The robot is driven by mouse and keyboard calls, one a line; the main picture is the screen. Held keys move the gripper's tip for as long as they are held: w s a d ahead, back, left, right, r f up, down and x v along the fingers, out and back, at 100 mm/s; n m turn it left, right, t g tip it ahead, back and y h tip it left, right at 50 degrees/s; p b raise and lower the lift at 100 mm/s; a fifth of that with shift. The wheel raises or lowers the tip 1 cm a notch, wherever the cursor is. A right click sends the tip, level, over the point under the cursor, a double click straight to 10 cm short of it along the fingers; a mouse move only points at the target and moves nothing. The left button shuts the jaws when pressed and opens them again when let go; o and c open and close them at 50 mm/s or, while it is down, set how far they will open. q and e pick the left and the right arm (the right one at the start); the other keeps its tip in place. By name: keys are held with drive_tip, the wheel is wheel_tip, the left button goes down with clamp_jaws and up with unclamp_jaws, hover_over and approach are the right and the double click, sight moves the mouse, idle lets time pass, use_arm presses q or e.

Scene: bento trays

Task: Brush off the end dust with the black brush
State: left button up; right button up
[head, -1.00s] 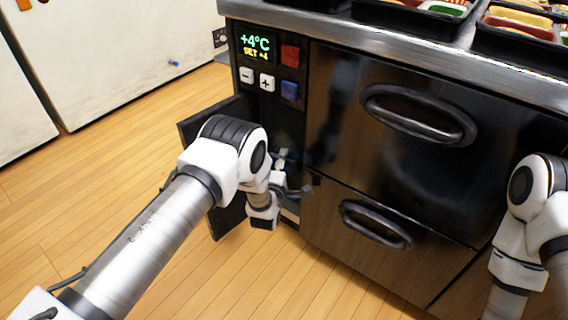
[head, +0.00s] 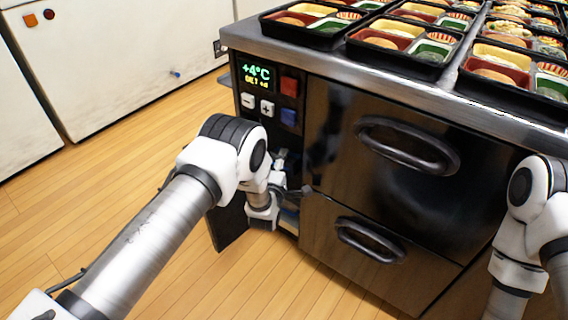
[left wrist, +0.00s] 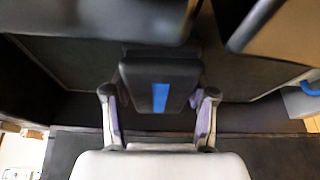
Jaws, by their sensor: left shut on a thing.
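My left gripper (left wrist: 160,106) has one finger on each side of a black block-like piece with a blue stripe (left wrist: 160,72), which looks like the black brush, and is shut on it. In the head view the left arm reaches into the open compartment at the left end of the cabinet, below the control panel. The brush's bristles are hidden. No dust can be made out. My right arm shows at the right edge of the head view, but its gripper is out of view.
A dark door (head: 231,222) stands open left of the compartment. The steel counter's edge (head: 400,88) overhangs two closed drawers with handles (head: 408,150). Several bento trays (head: 322,38) stand on top. A blue object (left wrist: 310,88) shows at the right in the left wrist view. The wooden floor at left is clear.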

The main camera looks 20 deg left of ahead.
sight(272, 157)
use_arm(q)
drive_tip(key=shift+w+r+p, duration=0.1)
drive_tip(key=shift+r+p, duration=1.2)
drive_tip(key=shift+r, duration=0.3)
drive_tip(key=shift+w+a+f, duration=0.1)
drive_tip(key=shift+a, duration=0.2)
drive_tip(key=shift+w+a+f+b, duration=0.1)
drive_tip(key=shift+w+a+b, duration=0.2)
drive_tip(key=shift+a, duration=0.6)
drive_tip(key=shift+w+a+b, duration=0.2)
drive_tip(key=shift+w+a, duration=0.1)
drive_tip(key=shift+a, duration=0.6)
wheel_tip(272, 157, down, 3)
drive_tip(key=b, duration=0.2)
drive_tip(key=shift+w+f+b, duration=0.1)
drive_tip(key=shift+b, duration=0.25)
drive_tip(key=shift+f+b, duration=1.9)
drive_tip(key=shift+f, duration=1)
